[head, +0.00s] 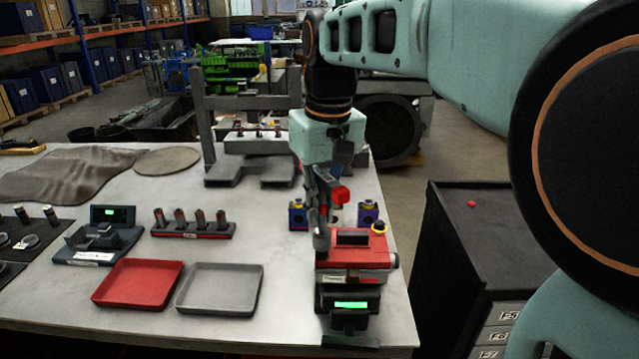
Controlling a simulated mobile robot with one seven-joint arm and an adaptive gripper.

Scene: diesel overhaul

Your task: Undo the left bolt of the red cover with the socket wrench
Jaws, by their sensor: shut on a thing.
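The red cover (372,258) is on a dark unit near the front right of the table. A green-lit display shows on the front of this unit. My gripper (325,193) is above the cover's left side, pointing down. It is shut on the socket wrench (321,238), whose grey lower end stands roughly upright at the cover's back left corner. I cannot tell whether the socket sits on the left bolt. That bolt is hidden behind the wrench. A red part shows beside my gripper's fingers.
A red tray (137,284) and a grey tray (218,288) lie to the left. A rack of several dark cylinders (193,229) stands behind them. Blue (297,216) and purple (368,214) blocks stand behind the cover. A grey frame (207,130) is farther back. A dark drawer cabinet (480,240) stands right.

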